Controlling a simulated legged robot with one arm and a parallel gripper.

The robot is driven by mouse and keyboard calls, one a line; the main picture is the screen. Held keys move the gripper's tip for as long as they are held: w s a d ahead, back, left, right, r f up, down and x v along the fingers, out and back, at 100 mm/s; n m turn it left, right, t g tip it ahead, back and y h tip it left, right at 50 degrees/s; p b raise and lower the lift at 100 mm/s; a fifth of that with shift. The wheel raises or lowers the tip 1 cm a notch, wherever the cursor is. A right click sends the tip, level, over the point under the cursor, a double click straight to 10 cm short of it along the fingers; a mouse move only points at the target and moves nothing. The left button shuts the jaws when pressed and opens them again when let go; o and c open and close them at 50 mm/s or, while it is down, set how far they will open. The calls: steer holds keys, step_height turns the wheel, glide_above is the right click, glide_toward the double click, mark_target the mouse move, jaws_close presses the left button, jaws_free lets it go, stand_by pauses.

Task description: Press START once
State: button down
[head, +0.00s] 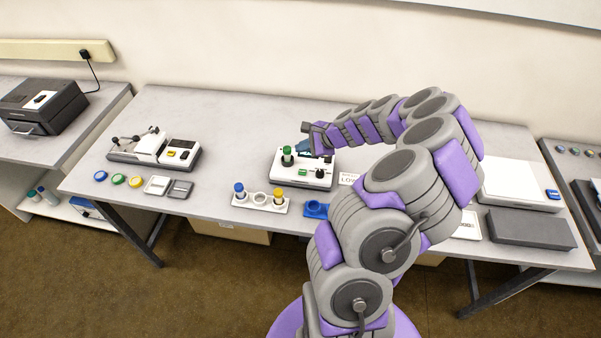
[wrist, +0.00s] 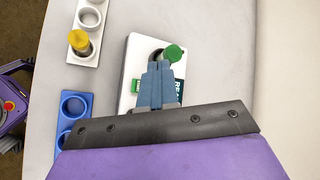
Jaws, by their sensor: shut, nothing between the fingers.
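A small instrument (head: 305,182) with a white top stands mid-table; it also shows in the wrist view (wrist: 134,57). A vial with a green cap (head: 287,151) stands upright at its left end; the cap shows beside my fingertips in the wrist view (wrist: 174,53). A small green label or button (wrist: 137,86) sits near the front edge, its lettering too small to read; it also shows in the head view (head: 320,173). My gripper (wrist: 158,66) is shut and empty above the instrument, covering part of its top. Whether it touches is unclear. A dark green display (wrist: 180,88) is partly hidden behind the fingers.
A white rack (head: 261,201) with blue- and yellow-capped vials stands in front of the instrument. A blue holder (head: 315,210) lies to its right, partly behind my arm. Another device (head: 154,150) and coloured rings stand at left. Table between them is clear.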

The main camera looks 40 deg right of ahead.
steer(key=b, duration=0.5)
glide_above(305, 173)
steer(key=f, duration=0.6)
steer(key=shift+w+d+f, duration=0.1)
steer(key=shift+d+f, duration=0.15)
steer(key=shift+f, duration=0.05)
steer(key=shift+a+f+b, duration=0.2)
steer(key=shift+f, duration=0.25)
steer(key=shift+a+f+b, duration=0.15)
steer(key=shift+a+f, duration=0.05)
steer(key=shift+f, duration=0.35)
steer(key=shift+d, duration=0.1)
steer(key=shift+d+f, duration=0.1)
steer(key=shift+d, duration=0.15)
steer(key=shift+a, duration=0.25)
steer(key=shift+d, duration=0.15)
steer(key=shift+f, duration=0.1)
steer(key=shift+f, duration=0.2)
